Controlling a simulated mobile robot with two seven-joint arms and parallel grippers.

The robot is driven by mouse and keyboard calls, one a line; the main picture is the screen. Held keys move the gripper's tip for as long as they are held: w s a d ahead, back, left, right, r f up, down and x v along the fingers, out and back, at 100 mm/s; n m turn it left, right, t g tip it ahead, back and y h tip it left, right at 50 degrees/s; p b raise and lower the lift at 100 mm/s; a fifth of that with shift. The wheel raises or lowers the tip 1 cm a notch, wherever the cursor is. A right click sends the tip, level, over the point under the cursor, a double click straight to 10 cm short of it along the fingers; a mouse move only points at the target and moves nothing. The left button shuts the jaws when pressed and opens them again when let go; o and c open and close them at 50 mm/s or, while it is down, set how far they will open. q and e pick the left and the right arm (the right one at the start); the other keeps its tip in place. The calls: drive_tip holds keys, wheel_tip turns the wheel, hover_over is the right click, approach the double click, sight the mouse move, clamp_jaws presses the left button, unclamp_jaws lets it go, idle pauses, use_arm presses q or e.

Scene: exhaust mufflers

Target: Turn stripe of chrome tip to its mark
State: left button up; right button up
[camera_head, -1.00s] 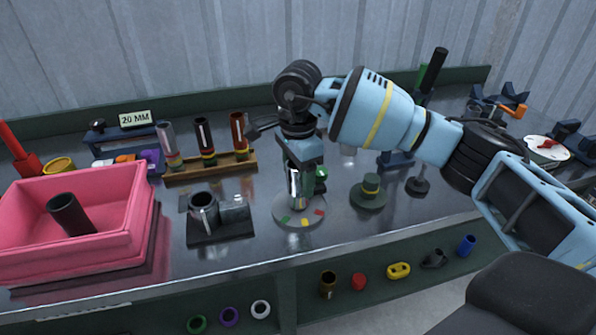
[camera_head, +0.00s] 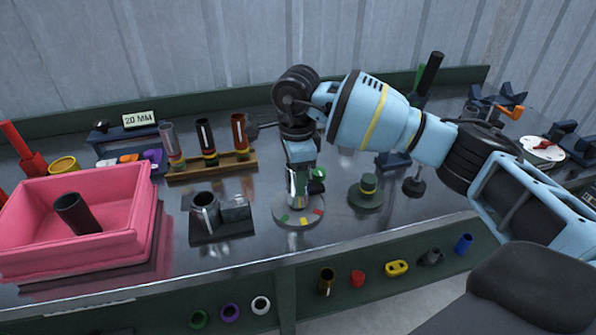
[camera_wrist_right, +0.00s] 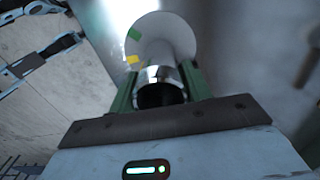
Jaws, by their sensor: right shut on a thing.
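The chrome tip (camera_head: 297,184) stands upright on a round grey disc (camera_head: 284,221) on the bench. The disc has green, yellow and red marks on its front rim. My right gripper (camera_head: 301,176) comes down from above and is shut on the chrome tip. In the right wrist view the chrome tip (camera_wrist_right: 160,76) sits between the two green fingers, with its dark open end facing the camera. Green and yellow marks show on the disc (camera_wrist_right: 168,35) there. I cannot make out the tip's stripe clearly. My left gripper is not in view.
A dark block with a short pipe (camera_head: 205,212) stands left of the disc. A pink bin (camera_head: 115,245) fills the left. A wooden rack (camera_head: 225,168) with several tubes stands behind.

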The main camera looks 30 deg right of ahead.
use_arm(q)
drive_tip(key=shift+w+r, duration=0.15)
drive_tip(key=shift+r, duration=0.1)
use_arm(e)
drive_tip(key=shift+m, duration=0.4)
drive_tip(key=shift+r+m+p, duration=0.15)
drive_tip(key=shift+m+p, duration=0.3)
drive_tip(key=shift+m, duration=0.05)
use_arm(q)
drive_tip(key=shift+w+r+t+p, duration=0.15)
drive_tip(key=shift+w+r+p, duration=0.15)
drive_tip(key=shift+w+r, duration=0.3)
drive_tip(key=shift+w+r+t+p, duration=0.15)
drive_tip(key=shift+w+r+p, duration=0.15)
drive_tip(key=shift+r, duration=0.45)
use_arm(e)
drive_tip(key=shift+m, duration=1.2)
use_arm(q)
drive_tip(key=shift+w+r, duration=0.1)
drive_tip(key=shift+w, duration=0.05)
use_arm(e)
drive_tip(key=shift+m, duration=0.6)
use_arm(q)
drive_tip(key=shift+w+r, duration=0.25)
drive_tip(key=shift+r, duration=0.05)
use_arm(e)
drive_tip(key=shift+w, duration=0.1)
